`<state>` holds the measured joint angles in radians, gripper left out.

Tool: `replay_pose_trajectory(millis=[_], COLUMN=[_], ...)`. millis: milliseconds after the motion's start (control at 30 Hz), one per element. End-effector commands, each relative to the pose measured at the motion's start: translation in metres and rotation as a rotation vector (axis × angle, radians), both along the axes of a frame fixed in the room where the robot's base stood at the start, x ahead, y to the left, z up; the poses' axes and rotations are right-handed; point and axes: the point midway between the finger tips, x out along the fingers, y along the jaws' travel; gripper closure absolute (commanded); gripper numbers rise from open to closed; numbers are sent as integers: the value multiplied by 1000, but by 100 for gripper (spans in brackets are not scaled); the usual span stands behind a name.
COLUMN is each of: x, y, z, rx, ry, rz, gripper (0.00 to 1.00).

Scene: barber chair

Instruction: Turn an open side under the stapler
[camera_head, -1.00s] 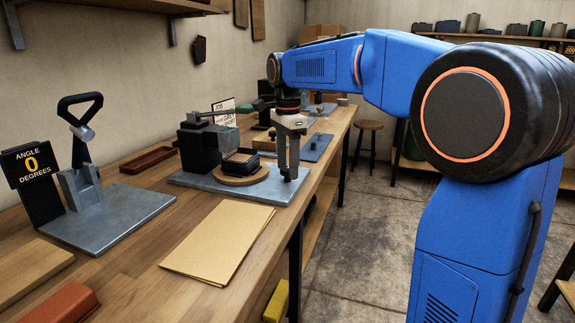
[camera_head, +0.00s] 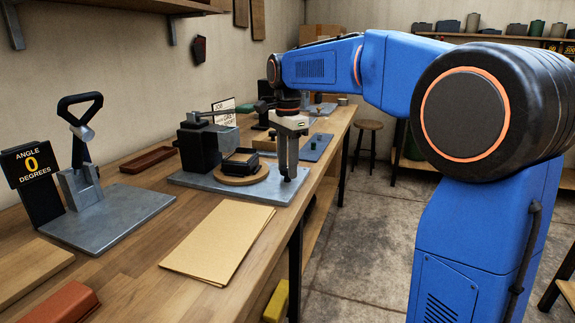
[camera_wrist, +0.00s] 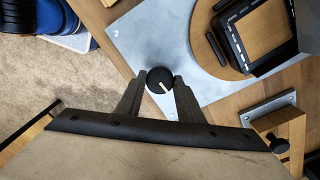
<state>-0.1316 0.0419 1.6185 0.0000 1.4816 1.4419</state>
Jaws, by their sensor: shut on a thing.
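The stapler (camera_head: 199,146) is a black block with a long lever, standing on a grey metal plate (camera_head: 203,184). In front of it a round wooden disc (camera_head: 240,180) carries a small black square frame (camera_head: 237,166). In the wrist view the frame (camera_wrist: 237,43) shows light holes along one side, around a wooden middle. My gripper (camera_head: 287,179) points down at the plate's right end. In the wrist view my gripper (camera_wrist: 159,84) is shut on a round black knob (camera_wrist: 158,77) with a white mark, at the plate's edge, apart from the disc. The frame's side under the stapler is hidden.
A tan folder (camera_head: 217,242) lies on the bench in front of the plate. An angle sign reading 0 degrees (camera_head: 35,172) and a lever stand (camera_head: 85,185) are at the left. The bench's edge drops to the floor at right.

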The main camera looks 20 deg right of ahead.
Motion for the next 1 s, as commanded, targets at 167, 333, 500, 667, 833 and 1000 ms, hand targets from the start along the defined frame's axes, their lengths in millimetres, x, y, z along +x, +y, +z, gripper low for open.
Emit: replay_pose_trajectory(millis=[167, 333, 500, 667, 833, 1000], x=[0, 0, 0, 0, 0, 0], y=[0, 0, 0, 0, 0, 0], z=[0, 0, 1, 1, 1, 1], rx=[0, 0, 0, 0, 0, 0], ry=[-1, -1, -1, -2, -2, -2], rz=[131, 289, 452, 604, 765, 927], gripper=[88, 88, 88, 88, 88, 88])
